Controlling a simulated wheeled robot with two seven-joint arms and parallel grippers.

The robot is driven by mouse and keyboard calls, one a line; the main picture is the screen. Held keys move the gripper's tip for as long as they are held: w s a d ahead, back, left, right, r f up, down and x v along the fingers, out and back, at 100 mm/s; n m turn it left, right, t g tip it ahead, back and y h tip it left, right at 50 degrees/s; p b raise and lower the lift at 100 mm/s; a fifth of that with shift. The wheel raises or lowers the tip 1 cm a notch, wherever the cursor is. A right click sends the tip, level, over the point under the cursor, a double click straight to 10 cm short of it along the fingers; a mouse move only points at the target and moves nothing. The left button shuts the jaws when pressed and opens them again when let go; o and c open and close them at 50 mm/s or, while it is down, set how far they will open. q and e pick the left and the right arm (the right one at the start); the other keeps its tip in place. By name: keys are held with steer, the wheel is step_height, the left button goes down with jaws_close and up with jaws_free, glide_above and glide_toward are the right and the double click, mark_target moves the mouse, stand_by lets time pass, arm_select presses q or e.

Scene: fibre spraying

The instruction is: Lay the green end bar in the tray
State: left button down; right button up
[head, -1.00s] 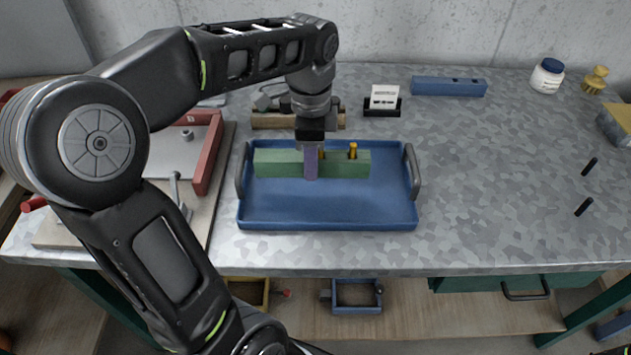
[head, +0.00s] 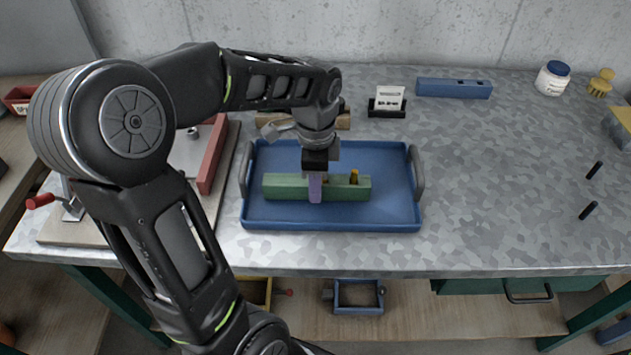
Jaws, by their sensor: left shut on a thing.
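A purple finger covers part of the bar's front face. The tray has grey handles at its left and right ends. My right gripper is not in view.
A blue bar (head: 454,88), a small card holder (head: 387,103) and a white jar (head: 552,78) stand at the back. A red-edged fixture (head: 212,155) is left of the tray. Two black pins (head: 588,210) lie at right.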

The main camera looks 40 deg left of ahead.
arm_select(q)
steer(key=shift+f, duration=0.1)
steer(key=c, duration=1)
jaws_free()
step_height(320, 180, up, 12)
steer(key=shift+r, duration=0.2)
